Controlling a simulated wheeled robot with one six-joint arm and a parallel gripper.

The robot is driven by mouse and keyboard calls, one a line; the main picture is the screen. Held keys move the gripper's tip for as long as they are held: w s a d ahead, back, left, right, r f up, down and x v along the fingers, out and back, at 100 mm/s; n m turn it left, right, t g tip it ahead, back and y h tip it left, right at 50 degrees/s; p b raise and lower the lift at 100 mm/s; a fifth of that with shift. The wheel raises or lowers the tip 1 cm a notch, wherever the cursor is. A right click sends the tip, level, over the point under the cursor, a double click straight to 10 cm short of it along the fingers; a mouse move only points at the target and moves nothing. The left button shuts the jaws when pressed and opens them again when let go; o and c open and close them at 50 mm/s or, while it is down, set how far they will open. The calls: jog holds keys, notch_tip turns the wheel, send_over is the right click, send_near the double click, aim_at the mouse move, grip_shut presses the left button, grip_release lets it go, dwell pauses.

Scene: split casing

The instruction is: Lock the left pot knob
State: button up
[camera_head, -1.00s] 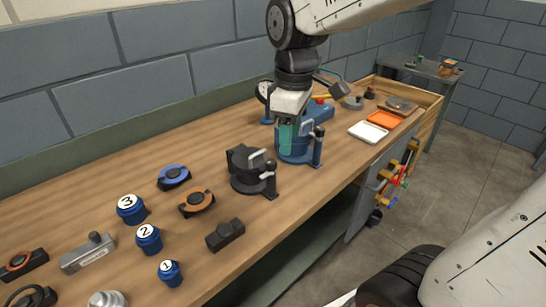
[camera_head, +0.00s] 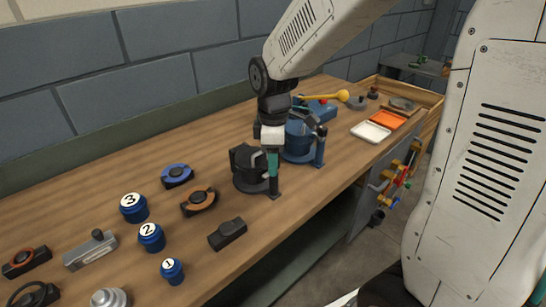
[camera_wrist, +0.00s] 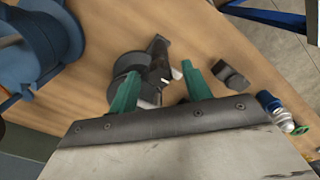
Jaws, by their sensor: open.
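The black pot (camera_head: 246,178) stands on the workbench, left of the blue pot (camera_head: 298,142). My gripper (camera_head: 272,162) is over the right side of the black pot, fingers pointing down, and partly hides its lid and latch post (camera_head: 273,187). A pale knob or lever tip (camera_wrist: 176,74) shows between the fingertips, nearer the right finger. I cannot tell whether a finger touches it. The blue pot (camera_wrist: 38,42) is at the upper left of that view.
A black block (camera_head: 227,233), an orange-ringed part (camera_head: 199,201), a blue-ringed part (camera_head: 177,175) and numbered blue knobs (camera_head: 151,237) lie to the left. White (camera_head: 371,132) and orange (camera_head: 387,119) trays lie to the right.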

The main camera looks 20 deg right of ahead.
jog(key=c, duration=1)
jog(key=shift+m, duration=0.4)
jog(key=m, duration=1.3)
jog(key=shift+m, duration=2)
